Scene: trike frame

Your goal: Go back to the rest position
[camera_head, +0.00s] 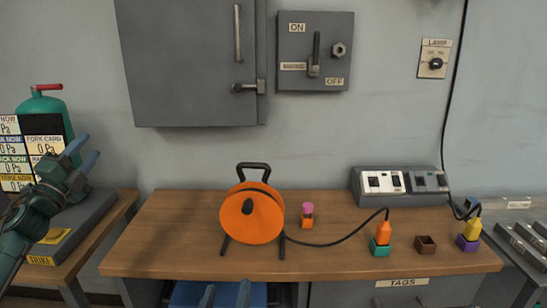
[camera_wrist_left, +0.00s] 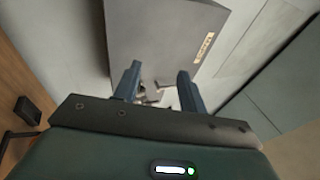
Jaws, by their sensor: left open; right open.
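My left gripper (camera_head: 84,152) is at the left of the head view, raised in front of the green canister and the side table. Its two blue fingers are apart with nothing held between them. In the left wrist view its fingers (camera_wrist_left: 160,82) stand open, with a grey cabinet (camera_wrist_left: 165,35) beyond them. My right gripper (camera_head: 226,294) shows only as two fingertips at the bottom edge of the head view, apart, in front of the workbench. The rest of the right arm is out of view.
The wooden workbench (camera_head: 170,245) holds an orange cable reel (camera_head: 252,215), a pink-topped piece (camera_head: 308,215), a socket panel (camera_head: 400,186), and orange (camera_head: 383,233) and yellow (camera_head: 472,231) plugs in small holders. A green canister (camera_head: 45,115) stands at left. A wall cabinet (camera_head: 190,60) hangs above.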

